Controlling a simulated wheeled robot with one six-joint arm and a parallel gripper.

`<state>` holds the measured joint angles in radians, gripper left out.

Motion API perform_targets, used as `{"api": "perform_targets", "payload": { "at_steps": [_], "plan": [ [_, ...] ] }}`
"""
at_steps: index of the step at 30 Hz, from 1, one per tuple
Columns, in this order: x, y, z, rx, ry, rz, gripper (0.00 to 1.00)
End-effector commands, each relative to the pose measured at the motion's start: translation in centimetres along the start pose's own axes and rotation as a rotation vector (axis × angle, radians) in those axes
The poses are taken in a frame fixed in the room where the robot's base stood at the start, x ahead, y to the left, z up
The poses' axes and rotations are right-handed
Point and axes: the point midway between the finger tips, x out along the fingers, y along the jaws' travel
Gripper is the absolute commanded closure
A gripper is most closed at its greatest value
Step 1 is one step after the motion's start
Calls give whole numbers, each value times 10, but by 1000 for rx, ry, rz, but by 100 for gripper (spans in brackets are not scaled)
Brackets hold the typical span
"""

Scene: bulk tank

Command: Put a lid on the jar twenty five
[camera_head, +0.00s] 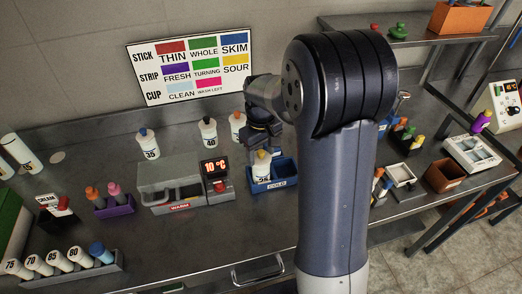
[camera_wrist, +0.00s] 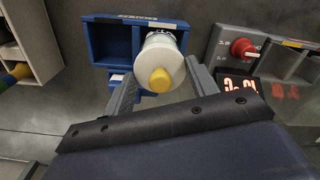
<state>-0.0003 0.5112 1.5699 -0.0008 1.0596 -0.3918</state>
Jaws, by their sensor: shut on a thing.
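A white jar (camera_head: 261,172) with a yellow top stands upright at the left compartment of the blue COLD bin (camera_head: 285,175); its label is partly hidden and hard to read. In the wrist view the white jar (camera_wrist: 151,44) and its yellow top (camera_wrist: 160,79) sit between the fingers of my gripper (camera_wrist: 163,88), which is shut on the jar. I cannot tell whether the jar's base rests in the bin (camera_wrist: 108,43). The other bin compartment looks empty. A green knobbed piece (camera_head: 398,31), perhaps a lid, is on the back shelf.
Jars marked 35 (camera_head: 148,147) and 40 (camera_head: 209,137) and an orange-topped jar (camera_head: 237,127) stand behind. The WARM box (camera_head: 170,185) with a red 10 °C display (camera_head: 215,168) is left of the bin. A rack of numbered jars (camera_head: 60,270) is at front left.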

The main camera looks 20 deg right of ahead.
Motion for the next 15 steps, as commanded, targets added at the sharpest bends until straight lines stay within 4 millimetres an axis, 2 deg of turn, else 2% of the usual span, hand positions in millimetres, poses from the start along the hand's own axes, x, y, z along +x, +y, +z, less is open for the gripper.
{"api": "perform_targets", "payload": {
  "at_steps": [10,11,15],
  "plan": [
    [2,0,0,0,0,0,66],
    [2,0,0,0,0,0,43],
    [2,0,0,0,0,0,31]
  ]
}}
